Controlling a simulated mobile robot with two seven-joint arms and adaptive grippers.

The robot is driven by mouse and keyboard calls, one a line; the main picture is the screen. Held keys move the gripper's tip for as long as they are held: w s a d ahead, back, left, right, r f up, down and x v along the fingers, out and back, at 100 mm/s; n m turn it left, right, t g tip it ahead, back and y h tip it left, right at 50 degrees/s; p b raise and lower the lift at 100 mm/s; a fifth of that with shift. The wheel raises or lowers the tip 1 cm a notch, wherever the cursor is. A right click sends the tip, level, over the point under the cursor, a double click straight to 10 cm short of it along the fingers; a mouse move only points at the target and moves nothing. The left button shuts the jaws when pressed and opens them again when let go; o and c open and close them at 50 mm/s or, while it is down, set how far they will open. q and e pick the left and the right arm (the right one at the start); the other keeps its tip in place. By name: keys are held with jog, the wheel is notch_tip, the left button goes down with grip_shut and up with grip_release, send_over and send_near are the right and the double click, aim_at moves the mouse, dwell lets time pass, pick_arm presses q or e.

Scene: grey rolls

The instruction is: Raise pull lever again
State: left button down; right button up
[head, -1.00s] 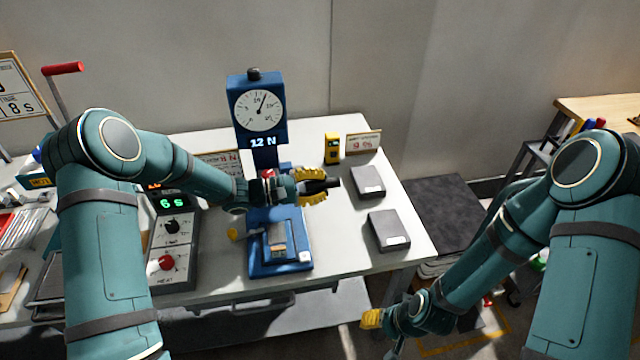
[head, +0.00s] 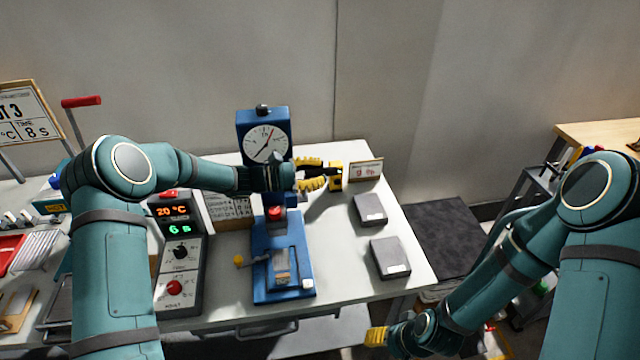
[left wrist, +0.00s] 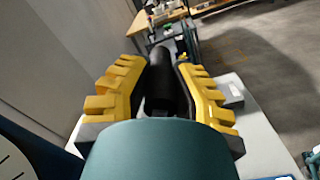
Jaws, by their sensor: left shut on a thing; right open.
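The blue test stand (head: 262,122) with its round dial stands upright on the white table. The lever's black handle shows in the left wrist view (left wrist: 160,82), lying between the yellow fingers. My left gripper (head: 318,172) is shut on this handle, just right of the stand and below dial height; it also shows in the left wrist view (left wrist: 160,95). My left wrist hides the stand's middle and the lever's root. A red-topped part (head: 275,214) sits above the blue base (head: 262,292). My right gripper (head: 377,338) is open, low in front of the table, away from the stand.
Two grey boxes (head: 370,209) (head: 390,258) lie on the table's right side. A control box (head: 181,255) with displays and knobs stands left of the stand.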

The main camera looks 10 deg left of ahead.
pick_arm(q)
jog(key=shift+w+a+r, duration=0.25)
jog(key=shift+w+r, duration=0.1)
jog(key=shift+w, duration=0.35)
jog(key=c, duration=0.8)
grip_release()
jog(key=shift+w, duration=0.1)
jog(key=shift+a, duration=0.1)
jog(key=v, duration=1.1)
jog(key=shift+a, duration=0.35)
